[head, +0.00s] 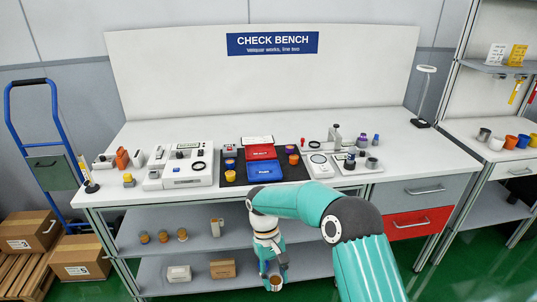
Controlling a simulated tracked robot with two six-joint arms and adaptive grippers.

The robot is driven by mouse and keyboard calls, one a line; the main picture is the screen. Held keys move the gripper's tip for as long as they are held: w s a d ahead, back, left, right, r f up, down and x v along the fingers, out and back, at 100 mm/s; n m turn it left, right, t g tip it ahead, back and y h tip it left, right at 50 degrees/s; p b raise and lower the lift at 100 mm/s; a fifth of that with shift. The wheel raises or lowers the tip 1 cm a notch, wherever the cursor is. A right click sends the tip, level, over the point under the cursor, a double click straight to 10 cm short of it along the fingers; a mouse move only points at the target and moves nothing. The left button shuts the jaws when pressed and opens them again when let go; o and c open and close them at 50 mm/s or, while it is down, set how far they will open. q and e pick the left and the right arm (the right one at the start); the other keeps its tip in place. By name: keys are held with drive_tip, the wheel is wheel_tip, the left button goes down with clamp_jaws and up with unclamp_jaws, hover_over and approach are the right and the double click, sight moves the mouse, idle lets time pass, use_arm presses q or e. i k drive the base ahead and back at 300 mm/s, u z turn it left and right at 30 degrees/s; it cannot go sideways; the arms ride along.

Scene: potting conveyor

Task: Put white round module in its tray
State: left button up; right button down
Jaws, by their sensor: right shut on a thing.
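My right arm reaches in from the lower right, and my right gripper (274,273) hangs low in front of the bench's shelves. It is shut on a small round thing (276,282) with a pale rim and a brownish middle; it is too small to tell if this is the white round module. A red tray (262,152) and a blue tray (264,171) lie on a dark mat (291,172) on the bench, behind my arm. I cannot make out a white tray for certain. My left gripper is not in view.
Several yellow, orange and purple round pieces stand beside the trays, such as a yellow one (230,175). A white device (187,167) stands left of the mat, a grey stand (334,136) right of it. The lower shelf (211,272) holds small boxes.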

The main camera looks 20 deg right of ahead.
sight(260, 153)
drive_tip(key=i, duration=0.95)
drive_tip(key=u, duration=0.05)
